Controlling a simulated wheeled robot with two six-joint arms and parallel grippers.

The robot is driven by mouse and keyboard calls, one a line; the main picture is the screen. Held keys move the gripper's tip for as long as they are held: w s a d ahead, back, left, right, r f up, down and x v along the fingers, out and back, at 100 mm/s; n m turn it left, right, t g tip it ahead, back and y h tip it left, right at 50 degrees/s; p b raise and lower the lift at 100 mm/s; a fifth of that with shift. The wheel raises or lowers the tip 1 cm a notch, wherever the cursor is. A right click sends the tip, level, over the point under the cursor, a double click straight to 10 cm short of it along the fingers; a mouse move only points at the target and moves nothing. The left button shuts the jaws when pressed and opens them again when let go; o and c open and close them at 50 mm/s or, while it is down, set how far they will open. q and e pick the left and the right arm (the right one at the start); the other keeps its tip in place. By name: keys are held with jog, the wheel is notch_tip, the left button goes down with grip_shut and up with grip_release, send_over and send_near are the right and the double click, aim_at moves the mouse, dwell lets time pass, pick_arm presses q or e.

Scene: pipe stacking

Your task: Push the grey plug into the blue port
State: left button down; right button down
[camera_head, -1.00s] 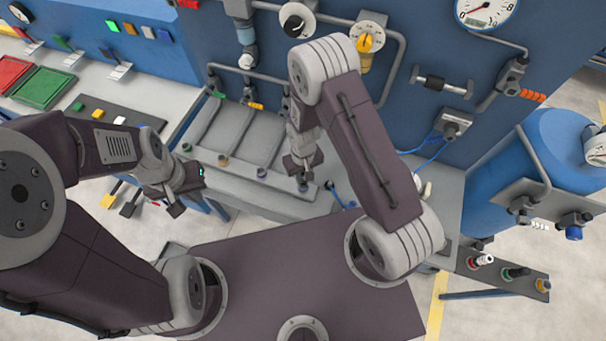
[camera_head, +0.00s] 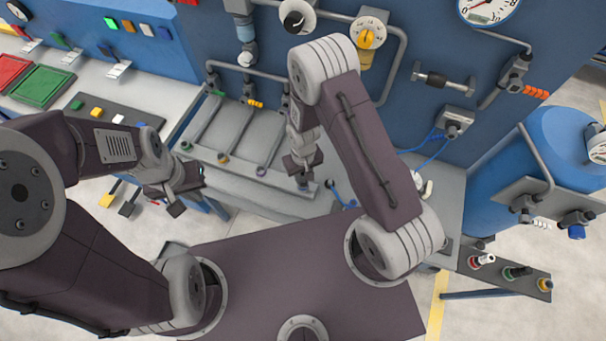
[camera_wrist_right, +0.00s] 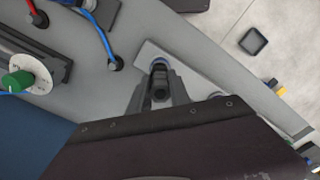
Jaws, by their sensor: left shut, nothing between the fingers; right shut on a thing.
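My right gripper (camera_head: 303,181) points down at the right end of the grey rack's front ledge (camera_head: 240,178). In the right wrist view my right gripper (camera_wrist_right: 159,100) is shut on the dark grey plug (camera_wrist_right: 159,82). The plug's far end is at the blue port (camera_wrist_right: 161,62), of which a blue rim shows around it. How deep the plug sits is hidden by the plug and fingers. My left gripper (camera_head: 186,192) is shut and empty, left of the rack and away from the port.
Other coloured ports (camera_head: 222,158) line the ledge to the left. A blue cable (camera_head: 340,200) lies just right of the right gripper. A bracket with several coloured fittings (camera_head: 510,272) stands at the right. A workbench with trays (camera_head: 40,88) is at the left.

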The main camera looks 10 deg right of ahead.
jog(key=shift+f+b, duration=0.5)
jog(key=shift+f, duration=0.2)
jog(key=c, duration=1.1)
grip_release()
jog(key=shift+r, duration=0.15)
notch_tip(320, 180, up, 9)
jog(key=shift+f+b, duration=0.1)
jog(key=shift+b, duration=0.5)
